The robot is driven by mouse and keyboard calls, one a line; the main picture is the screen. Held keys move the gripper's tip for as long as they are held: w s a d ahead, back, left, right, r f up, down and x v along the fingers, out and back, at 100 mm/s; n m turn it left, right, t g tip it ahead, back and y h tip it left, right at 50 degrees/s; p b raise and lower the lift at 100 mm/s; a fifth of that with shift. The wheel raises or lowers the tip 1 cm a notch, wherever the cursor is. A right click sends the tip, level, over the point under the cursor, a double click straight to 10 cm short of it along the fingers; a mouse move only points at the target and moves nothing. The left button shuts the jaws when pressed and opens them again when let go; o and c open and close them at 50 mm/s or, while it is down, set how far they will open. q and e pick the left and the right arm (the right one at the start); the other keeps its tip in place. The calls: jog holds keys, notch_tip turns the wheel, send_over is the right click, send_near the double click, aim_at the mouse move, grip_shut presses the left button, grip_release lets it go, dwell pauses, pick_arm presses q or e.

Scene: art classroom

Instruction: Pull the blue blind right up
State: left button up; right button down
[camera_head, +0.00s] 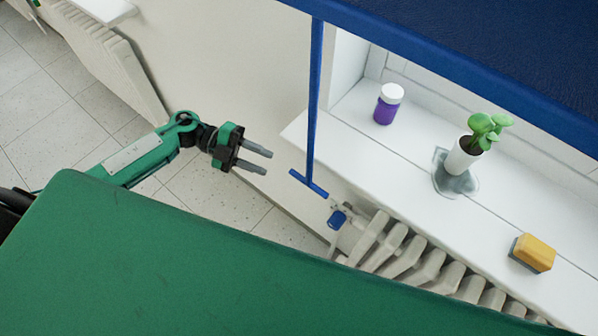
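The blue blind (470,60) hangs across the top right of the view, in front of the window, with its lower edge above the sill. A long blue pull bar (315,100) hangs from the blind's left end and ends in a short crosspiece (308,184). My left gripper (262,161) is open and empty, left of the crosspiece and apart from it, its two grey fingers pointing right towards it. My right gripper is not in view.
A white sill (400,155) holds a purple jar (388,103), a potted plant (462,155) and a yellow sponge (533,253). A radiator (420,270) with a blue valve knob (338,219) stands below. A green surface (200,270) fills the foreground.

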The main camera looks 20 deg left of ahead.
aim_at(300, 176)
pick_arm(q)
jog(key=p+x, duration=0.2)
jog(key=x, duration=0.7)
jog(key=shift+d+r+p, duration=0.1)
jog(key=shift+d+p, duration=0.1)
jog(key=shift+p, duration=0.1)
jog(key=shift+d+f, duration=0.2)
jog(key=shift+d, duration=0.4)
jog(key=shift+f, duration=0.1)
grip_shut()
